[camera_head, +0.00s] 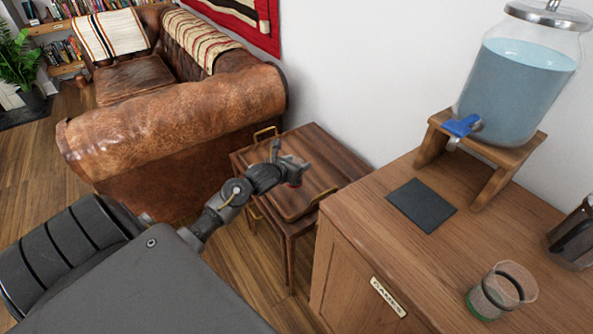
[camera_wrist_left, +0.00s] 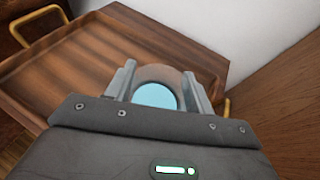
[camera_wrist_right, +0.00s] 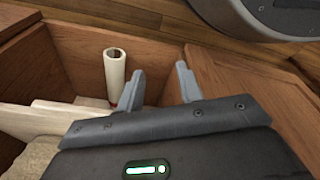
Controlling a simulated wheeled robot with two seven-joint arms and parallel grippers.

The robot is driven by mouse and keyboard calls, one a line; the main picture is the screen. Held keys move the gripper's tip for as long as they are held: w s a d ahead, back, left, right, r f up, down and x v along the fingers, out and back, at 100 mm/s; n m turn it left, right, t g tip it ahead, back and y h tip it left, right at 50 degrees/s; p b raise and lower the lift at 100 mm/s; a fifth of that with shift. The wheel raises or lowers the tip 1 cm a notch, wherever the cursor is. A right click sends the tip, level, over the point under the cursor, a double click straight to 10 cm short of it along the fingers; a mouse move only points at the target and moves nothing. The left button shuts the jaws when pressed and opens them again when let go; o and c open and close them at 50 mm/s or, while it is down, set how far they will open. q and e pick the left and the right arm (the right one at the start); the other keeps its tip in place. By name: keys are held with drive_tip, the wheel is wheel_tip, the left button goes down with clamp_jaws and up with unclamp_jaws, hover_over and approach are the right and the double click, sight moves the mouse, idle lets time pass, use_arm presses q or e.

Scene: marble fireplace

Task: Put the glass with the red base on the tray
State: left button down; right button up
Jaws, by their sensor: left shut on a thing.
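My left gripper (camera_head: 291,172) is over the wooden tray (camera_head: 312,153) on the small side table. In the left wrist view the glass (camera_wrist_left: 157,95) is seen from above between the two fingers, with pale blue liquid inside. The tray (camera_wrist_left: 60,75) lies beneath it there; I cannot tell whether the base touches it. My right gripper (camera_wrist_right: 160,88) is open with nothing between its fingers, and is outside the head view.
A glass with a green base (camera_head: 500,290) stands on the wooden cabinet (camera_head: 400,262), near a dark mat (camera_head: 422,204) and a water dispenser (camera_head: 520,85). A leather sofa (camera_head: 170,120) is beside the table. A pale tube (camera_wrist_right: 115,75) stands in a wooden box below my right gripper.

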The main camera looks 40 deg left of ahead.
use_arm(q)
drive_tip(key=f, duration=0.3)
drive_tip(key=shift+w+a+f, duration=0.1)
drive_tip(key=shift+w+a, duration=0.05)
drive_tip(key=shift+a, duration=0.05)
drive_tip(key=shift+f, duration=0.1)
use_arm(e)
drive_tip(key=shift+w+a+r, duration=0.15)
drive_tip(key=shift+r, duration=0.15)
use_arm(q)
drive_tip(key=shift+f, duration=0.1)
drive_tip(key=shift+f, duration=0.1)
drive_tip(key=c, duration=0.6)
unclamp_jaws()
drive_tip(key=shift+o, duration=0.2)
use_arm(e)
drive_tip(key=shift+w+r, duration=0.1)
drive_tip(key=shift+r, duration=0.25)
